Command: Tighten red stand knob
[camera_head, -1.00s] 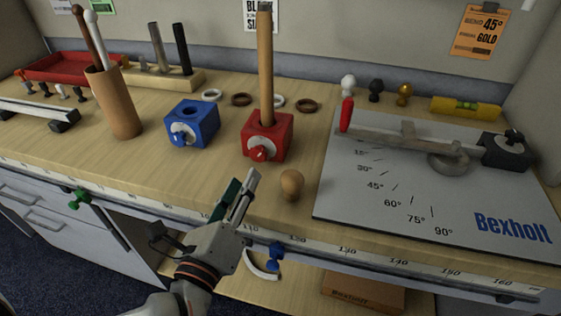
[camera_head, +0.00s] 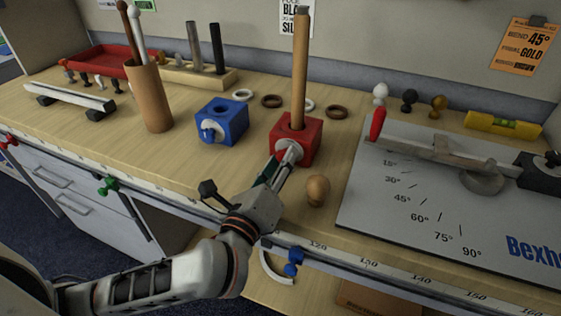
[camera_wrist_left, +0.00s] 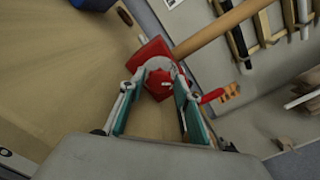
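The red stand (camera_head: 309,137) is a cube on the table with a tall wooden rod (camera_head: 301,70) upright in it. Its front knob, red on a pale round dial, is mostly hidden behind my fingers in the head view. In the left wrist view the red knob (camera_wrist_left: 158,86) shows between my fingertips, with the red stand (camera_wrist_left: 150,55) behind it. My left gripper (camera_head: 283,160) is at the stand's front face. Its fingers (camera_wrist_left: 159,76) are apart, one on each side of the knob; I see no clear grip on it. My right gripper is not in view.
A blue stand (camera_head: 222,125) is left of the red one. A round wooden knob (camera_head: 317,190) stands close right of my left gripper. The grey angle board (camera_head: 400,190) is further right. Several rings lie behind the stands. A brown cup (camera_head: 150,100) with rods is at left.

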